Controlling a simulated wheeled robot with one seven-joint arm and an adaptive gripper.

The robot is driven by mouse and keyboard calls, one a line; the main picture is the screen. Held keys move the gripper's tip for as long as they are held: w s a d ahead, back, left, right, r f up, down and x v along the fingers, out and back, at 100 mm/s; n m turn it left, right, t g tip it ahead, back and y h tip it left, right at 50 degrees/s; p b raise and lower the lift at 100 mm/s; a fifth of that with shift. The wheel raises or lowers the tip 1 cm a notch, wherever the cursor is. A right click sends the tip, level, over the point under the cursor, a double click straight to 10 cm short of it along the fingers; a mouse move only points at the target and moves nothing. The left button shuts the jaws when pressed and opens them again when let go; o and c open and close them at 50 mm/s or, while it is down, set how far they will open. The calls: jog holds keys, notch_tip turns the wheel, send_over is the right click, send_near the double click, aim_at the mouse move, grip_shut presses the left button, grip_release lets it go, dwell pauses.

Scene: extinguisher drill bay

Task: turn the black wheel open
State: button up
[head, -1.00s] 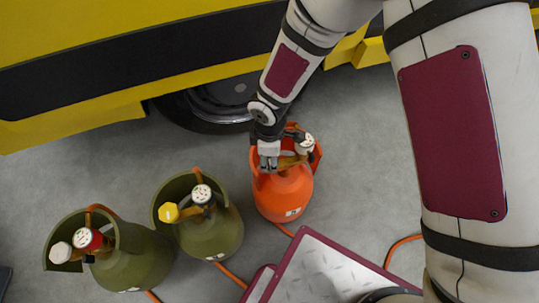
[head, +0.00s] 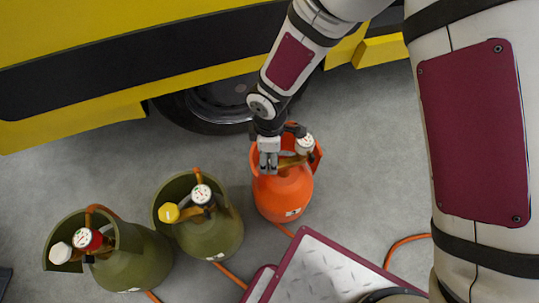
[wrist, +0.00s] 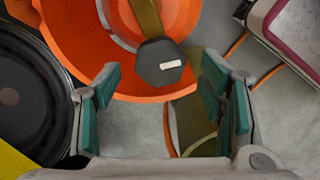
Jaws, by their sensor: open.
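The black wheel (wrist: 160,62) is a dark, many-sided knob with a small white mark on its face. It sits on the end of a brass valve stem on the orange cylinder (head: 285,192). In the wrist view the orange cylinder (wrist: 85,45) and its collar lie behind the wheel. My gripper (wrist: 160,76) is open, with its green-padded fingers apart on the left and right of the wheel and visible gaps on both sides. In the head view my gripper (head: 268,162) is over the cylinder's top left and hides the wheel.
Two green cylinders stand to the left, one with a yellow wheel (head: 169,212), one with a white wheel (head: 60,253). A yellow vehicle (head: 60,110) with a tyre (head: 205,105) is behind. A maroon-edged plate cart (head: 320,268) and orange hoses lie in front.

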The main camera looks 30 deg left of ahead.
aim_at(269, 159)
notch_tip(269, 159, up, 10)
dwell(0.3)
jog(key=shift+f, duration=0.1)
dwell(0.3)
jog(key=w+d+r+m+t+h, duration=0.1)
jog(key=w+d+r+m, duration=0.1)
jog(key=d+r+m, duration=0.65)
jog(key=w+d+r+m+h, duration=0.1)
jog(key=w+d+r+m, duration=0.2)
jog(key=d+r, duration=1.05)
jog(key=s+d+r+m+y, duration=0.1)
jog(key=s+d+r+m, duration=0.1)
jog(key=s+d+m, duration=0.55)
jog(key=s+d+r+m+y, duration=0.15)
jog(key=s+d+m, duration=0.25)
jog(key=s+d, duration=0.6)
notch_tip(269, 159, up, 29)
jog(key=s+a+t+p, duration=0.1)
jog(key=s+t+p, duration=0.1)
jog(key=p, duration=2.4)
jog(key=shift+m+t+p, duration=0.3)
jog(key=shift+t, duration=0.3)
